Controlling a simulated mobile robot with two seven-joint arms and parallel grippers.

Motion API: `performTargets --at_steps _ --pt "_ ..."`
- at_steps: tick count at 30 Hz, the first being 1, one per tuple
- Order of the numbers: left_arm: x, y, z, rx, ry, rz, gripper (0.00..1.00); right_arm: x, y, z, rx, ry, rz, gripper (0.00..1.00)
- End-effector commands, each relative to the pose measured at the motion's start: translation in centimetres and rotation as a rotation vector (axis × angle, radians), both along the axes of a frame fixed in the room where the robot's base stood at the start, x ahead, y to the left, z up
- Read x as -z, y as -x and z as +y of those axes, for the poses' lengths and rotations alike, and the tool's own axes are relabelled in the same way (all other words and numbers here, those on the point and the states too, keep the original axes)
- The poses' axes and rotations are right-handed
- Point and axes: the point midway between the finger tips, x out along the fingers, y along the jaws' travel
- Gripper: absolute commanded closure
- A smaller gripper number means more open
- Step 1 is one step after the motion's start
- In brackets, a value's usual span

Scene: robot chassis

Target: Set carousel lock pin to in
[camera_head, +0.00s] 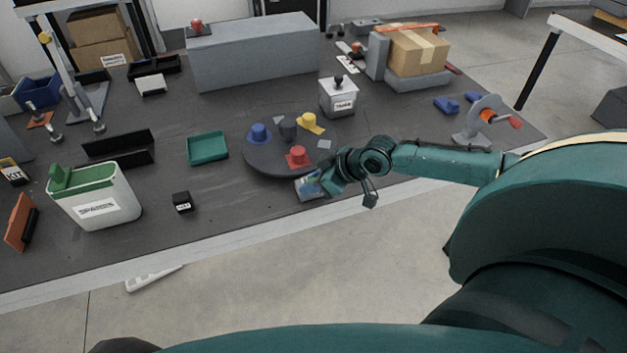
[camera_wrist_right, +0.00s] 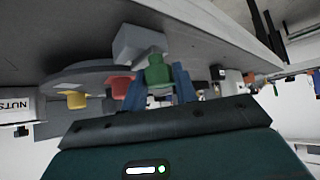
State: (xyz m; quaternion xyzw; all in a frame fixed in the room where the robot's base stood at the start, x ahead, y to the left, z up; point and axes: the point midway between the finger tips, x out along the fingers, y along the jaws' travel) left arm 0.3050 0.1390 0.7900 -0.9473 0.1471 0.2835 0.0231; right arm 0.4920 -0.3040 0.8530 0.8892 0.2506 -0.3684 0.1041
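The dark round carousel (camera_head: 262,163) lies on the bench and carries blue, yellow and red pieces. A small grey lock block (camera_head: 306,190) sits at its front edge, by the bench edge. My right gripper (camera_head: 322,181) is at this block, coming from the right. In the right wrist view a green knob (camera_wrist_right: 157,72) stands between the two blue fingers of my right gripper (camera_wrist_right: 159,86). The fingers flank it closely with no visible gap. A grey block (camera_wrist_right: 138,42) lies beyond it. The pin itself is hidden. My left gripper is out of view.
A white box with a black knob (camera_head: 338,98) stands behind the carousel. A teal tray (camera_head: 207,148), a small black box (camera_head: 182,202) and a white bin with a green lid (camera_head: 97,205) are to the left. A crank stand (camera_head: 480,120) is at right.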

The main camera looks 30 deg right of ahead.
Motion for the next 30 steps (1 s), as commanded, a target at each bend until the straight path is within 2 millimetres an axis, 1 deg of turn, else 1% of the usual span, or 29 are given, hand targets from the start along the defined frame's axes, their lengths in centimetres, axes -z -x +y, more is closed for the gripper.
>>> performTargets --at_steps 1,10,17,21,23,26,28,30 --pt "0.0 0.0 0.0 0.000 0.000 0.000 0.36 0.0 0.0 0.0 0.000 0.000 0.000 0.75" --pt "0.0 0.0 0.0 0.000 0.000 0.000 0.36 0.0 0.0 0.0 0.000 0.000 0.000 1.00" --pt "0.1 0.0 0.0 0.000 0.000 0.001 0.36 0.1 -0.1 0.0 0.001 -0.001 0.000 1.00" --pt "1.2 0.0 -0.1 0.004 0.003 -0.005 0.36 0.4 -2.0 -0.5 0.005 0.000 -0.004 1.00" --pt "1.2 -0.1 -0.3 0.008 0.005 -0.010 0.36 0.3 -2.8 -0.7 0.004 0.000 -0.003 1.00" --pt "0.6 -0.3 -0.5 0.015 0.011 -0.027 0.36 0.1 -3.4 -0.9 0.003 -0.001 -0.001 1.00" --pt "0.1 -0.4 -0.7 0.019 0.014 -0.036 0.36 0.0 -3.4 -0.9 0.002 0.000 -0.002 1.00" --pt "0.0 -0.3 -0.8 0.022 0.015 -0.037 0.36 -0.1 -3.4 -0.9 0.001 0.000 -0.003 1.00"
